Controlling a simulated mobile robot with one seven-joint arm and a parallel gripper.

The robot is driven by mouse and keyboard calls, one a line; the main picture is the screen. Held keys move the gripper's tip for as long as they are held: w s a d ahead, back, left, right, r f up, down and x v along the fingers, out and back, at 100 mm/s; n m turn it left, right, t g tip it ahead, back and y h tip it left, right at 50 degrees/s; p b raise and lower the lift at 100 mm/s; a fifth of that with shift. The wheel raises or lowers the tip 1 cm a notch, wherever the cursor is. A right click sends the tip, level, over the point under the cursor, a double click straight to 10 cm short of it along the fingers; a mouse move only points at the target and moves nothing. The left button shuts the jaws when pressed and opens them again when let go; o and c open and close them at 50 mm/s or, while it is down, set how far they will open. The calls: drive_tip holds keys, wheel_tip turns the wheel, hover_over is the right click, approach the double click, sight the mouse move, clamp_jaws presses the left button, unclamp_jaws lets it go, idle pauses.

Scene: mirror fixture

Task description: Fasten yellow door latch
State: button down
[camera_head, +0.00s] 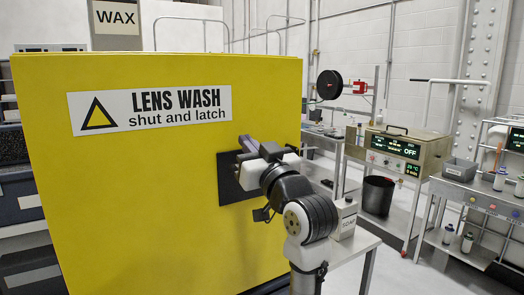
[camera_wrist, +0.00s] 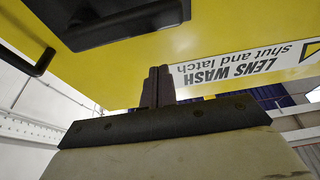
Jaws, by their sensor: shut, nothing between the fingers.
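The yellow door (camera_head: 130,215) fills the left of the head view and carries a white "LENS WASH shut and latch" sign (camera_head: 150,109). A dark plate (camera_head: 232,190) is set on the door near its right edge. My gripper (camera_head: 246,143) is in front of the door, at the plate's upper edge. In the wrist view its fingers (camera_wrist: 157,85) are together with nothing between them. There the dark plate (camera_wrist: 105,22) lies just beyond the fingertips, and a bent black bar (camera_wrist: 36,64) sits at the door's edge. I cannot tell whether the fingers touch the plate. My arm hides part of the plate.
Right of the door, a white bottle (camera_head: 344,218) stands on a metal table (camera_head: 352,246). Farther back are a black bin (camera_head: 377,196), a beige machine reading "OFF" (camera_head: 402,150) and a cart (camera_head: 474,200) with bottles. Open floor lies between them.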

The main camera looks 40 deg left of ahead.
drive_tip(key=shift+a+f, duration=0.15)
drive_tip(key=shift+f, duration=1.8)
drive_tip(key=shift+f+n+b, duration=0.4)
drive_tip(key=shift+n+b, duration=0.25)
drive_tip(key=shift+n, duration=0.15)
drive_tip(key=w+d+f+n+g+h+b, duration=0.1)
drive_tip(key=w+f+n+g+b, duration=0.1)
drive_tip(key=n+b, duration=0.4)
drive_tip(key=w+f+n+g+b, duration=0.2)
drive_tip(key=f+n+g+b, duration=0.3)
drive_tip(key=n, duration=0.8)
drive_tip(key=shift+w+d+h+b, duration=0.2)
drive_tip(key=shift+d+h+b, duration=0.2)
drive_tip(key=shift+b, duration=0.2)
drive_tip(key=shift+w+f, duration=0.1)
